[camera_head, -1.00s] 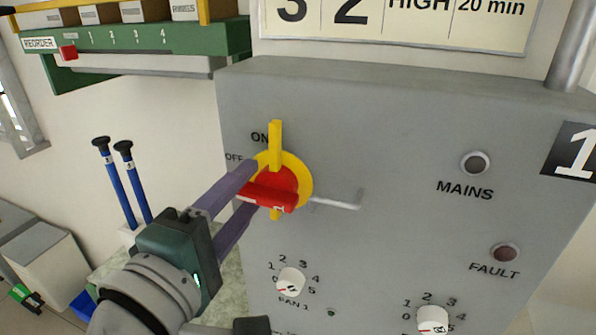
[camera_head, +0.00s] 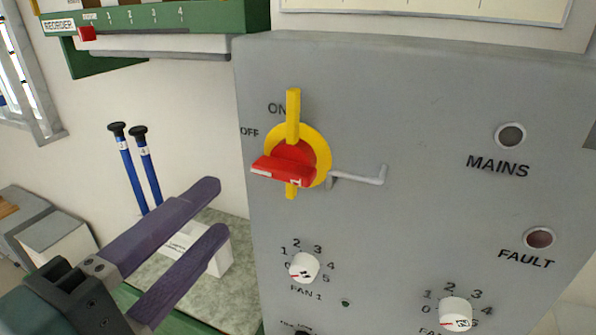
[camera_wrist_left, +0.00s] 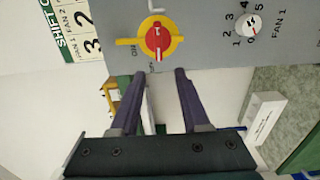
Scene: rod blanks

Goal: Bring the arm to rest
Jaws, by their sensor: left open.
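My left gripper (camera_head: 215,210) is open and empty, low and left of the rotary switch in the head view. Its two purple fingers point up and right, apart from the switch. In the left wrist view the gripper (camera_wrist_left: 160,75) also shows nothing between its fingers. The switch has a red handle (camera_head: 284,171) lying roughly sideways, on a yellow plate (camera_head: 318,148) with an upright yellow bar. ON is marked above it and OFF to its left. The switch also shows in the left wrist view (camera_wrist_left: 158,40). My right gripper is not in view.
The grey panel (camera_head: 420,210) fills the right side, with a bent metal rod (camera_head: 360,178), a FAN 1 knob (camera_head: 304,267), another knob (camera_head: 456,311), and MAINS (camera_head: 510,136) and FAULT (camera_head: 539,238) lamps. Two blue black-topped rods (camera_head: 132,172) stand behind the gripper, near a white block (camera_head: 218,252).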

